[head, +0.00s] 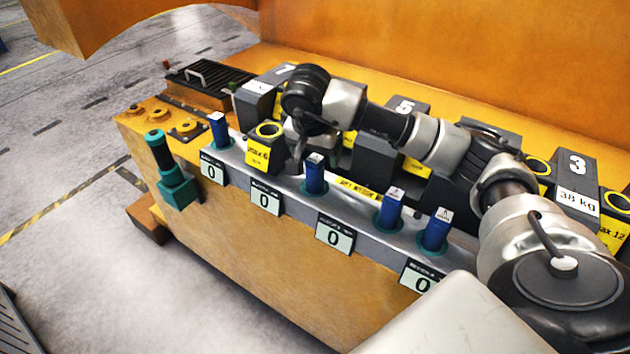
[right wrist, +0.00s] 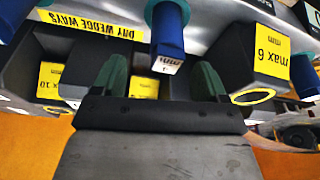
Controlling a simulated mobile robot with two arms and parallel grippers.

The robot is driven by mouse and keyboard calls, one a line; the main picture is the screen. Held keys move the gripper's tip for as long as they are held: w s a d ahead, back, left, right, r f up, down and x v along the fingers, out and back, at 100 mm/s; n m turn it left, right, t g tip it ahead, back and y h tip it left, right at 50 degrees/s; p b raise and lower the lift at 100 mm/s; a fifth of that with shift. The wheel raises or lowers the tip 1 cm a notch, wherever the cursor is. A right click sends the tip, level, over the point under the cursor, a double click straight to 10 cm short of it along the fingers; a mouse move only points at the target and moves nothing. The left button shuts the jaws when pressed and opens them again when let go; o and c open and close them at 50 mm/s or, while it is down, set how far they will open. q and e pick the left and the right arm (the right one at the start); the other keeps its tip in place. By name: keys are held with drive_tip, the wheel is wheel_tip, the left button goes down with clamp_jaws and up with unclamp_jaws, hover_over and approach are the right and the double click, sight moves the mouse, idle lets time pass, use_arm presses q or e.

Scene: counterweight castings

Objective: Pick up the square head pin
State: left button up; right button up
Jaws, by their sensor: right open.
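Several blue pins with pale, square-looking heads stand in a row along the grey rail. The one nearest my right gripper (head: 303,138) is the second blue pin (head: 315,178) from the left. In the right wrist view, this blue pin (right wrist: 168,32) with a white "min" label on its head comes in from the top. My right gripper (right wrist: 162,76) is open there, its two green fingers on either side of the pin's head, with visible gaps; the depth between them is hard to judge. My left gripper is not in view.
A dark casting with a yellow "max 6" label (head: 258,153) stands just left of the gripper; more dark castings (head: 575,180) line the back. Displays reading 0 (head: 334,236) hang along the rail's front. A teal handle (head: 160,152) sticks up at left.

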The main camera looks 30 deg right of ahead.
sight(315, 159)
drive_tip(key=x, duration=0.1)
drive_tip(key=p+x, duration=0.1)
drive_tip(key=x, duration=0.1)
drive_tip(key=p+x, duration=0.1)
drive_tip(key=shift+w+a+f, duration=0.1)
drive_tip(key=shift+w+f, duration=0.15)
drive_tip(key=shift+w, duration=0.1)
drive_tip(key=shift+w+f, duration=0.1)
drive_tip(key=shift+f, duration=0.4)
drive_tip(key=c, duration=0.7)
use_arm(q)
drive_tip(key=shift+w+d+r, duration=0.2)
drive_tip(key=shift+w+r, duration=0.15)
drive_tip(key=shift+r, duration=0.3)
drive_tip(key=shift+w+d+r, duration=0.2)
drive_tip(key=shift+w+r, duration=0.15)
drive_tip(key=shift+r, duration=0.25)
use_arm(e)
drive_tip(key=shift+r, duration=0.1)
clamp_jaws()
